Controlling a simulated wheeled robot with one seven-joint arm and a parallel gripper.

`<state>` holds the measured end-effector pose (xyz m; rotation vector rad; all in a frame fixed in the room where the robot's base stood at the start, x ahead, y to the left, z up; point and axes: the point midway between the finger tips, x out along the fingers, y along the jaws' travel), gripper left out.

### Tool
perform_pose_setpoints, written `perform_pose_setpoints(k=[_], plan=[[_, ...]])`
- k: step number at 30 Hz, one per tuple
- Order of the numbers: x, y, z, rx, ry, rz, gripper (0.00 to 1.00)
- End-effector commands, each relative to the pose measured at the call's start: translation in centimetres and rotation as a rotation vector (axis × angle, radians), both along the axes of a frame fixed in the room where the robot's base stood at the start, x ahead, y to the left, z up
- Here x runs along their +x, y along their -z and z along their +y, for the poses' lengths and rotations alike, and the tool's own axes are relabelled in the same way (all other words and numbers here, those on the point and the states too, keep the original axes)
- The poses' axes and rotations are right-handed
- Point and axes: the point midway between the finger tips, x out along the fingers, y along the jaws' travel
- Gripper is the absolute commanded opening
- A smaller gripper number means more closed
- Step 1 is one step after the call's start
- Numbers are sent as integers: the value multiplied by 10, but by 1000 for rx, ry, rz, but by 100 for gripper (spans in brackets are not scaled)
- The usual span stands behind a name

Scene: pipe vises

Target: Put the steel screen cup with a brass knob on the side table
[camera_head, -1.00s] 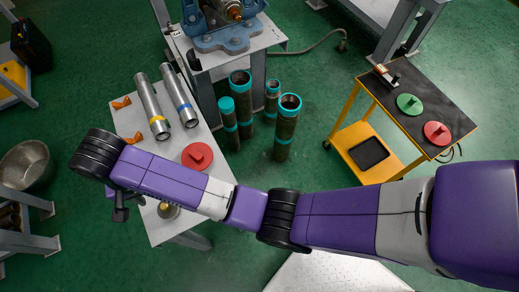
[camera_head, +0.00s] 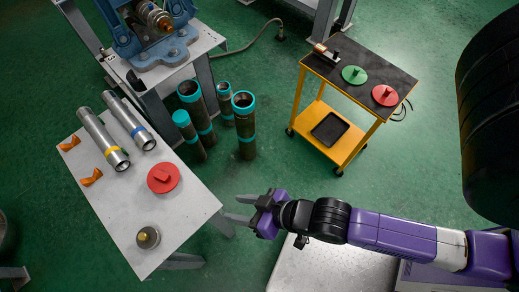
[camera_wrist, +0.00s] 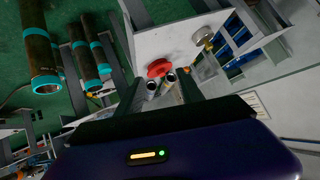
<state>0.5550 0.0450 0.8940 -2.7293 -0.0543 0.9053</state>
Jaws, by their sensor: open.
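The steel screen cup with a brass knob (camera_head: 148,238) stands upright near the front edge of a pale grey table (camera_head: 190,214) at left in the head view. It also shows at the upper right in the wrist view (camera_wrist: 204,38). My gripper (camera_head: 235,208) is open and empty, just off the table's right corner, with its fingers pointing left. It is to the right of the cup and apart from it. In the wrist view, the open fingers (camera_wrist: 157,90) frame the table. I cannot tell which surface is the side table.
A red knobbed disc (camera_head: 163,178), two steel tubes (camera_head: 103,138) and orange pieces (camera_head: 91,177) lie on the grey table. Several teal-ringed pipes (camera_head: 244,125) stand on the floor behind. A yellow cart (camera_head: 336,138) with a black top holds green and red discs.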

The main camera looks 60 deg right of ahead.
Motion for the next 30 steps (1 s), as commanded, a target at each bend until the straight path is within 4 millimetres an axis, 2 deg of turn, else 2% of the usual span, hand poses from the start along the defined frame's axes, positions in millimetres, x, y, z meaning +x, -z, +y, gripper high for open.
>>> perform_pose_setpoints(k=[1,6,9,13,17,23,26,30], plan=[[-18,-17,-9,-29,3,-39,44],[-57,-85,-30,-137,1,-198,44],[-72,-122,-38,-196,1,-274,44],[-83,-154,-43,-248,1,-338,44],[-88,-168,-45,-270,1,-365,44],[-87,-170,-45,-272,1,-369,44],[-87,-168,-45,-271,1,-368,44],[-87,-152,-45,-270,2,-368,44]])
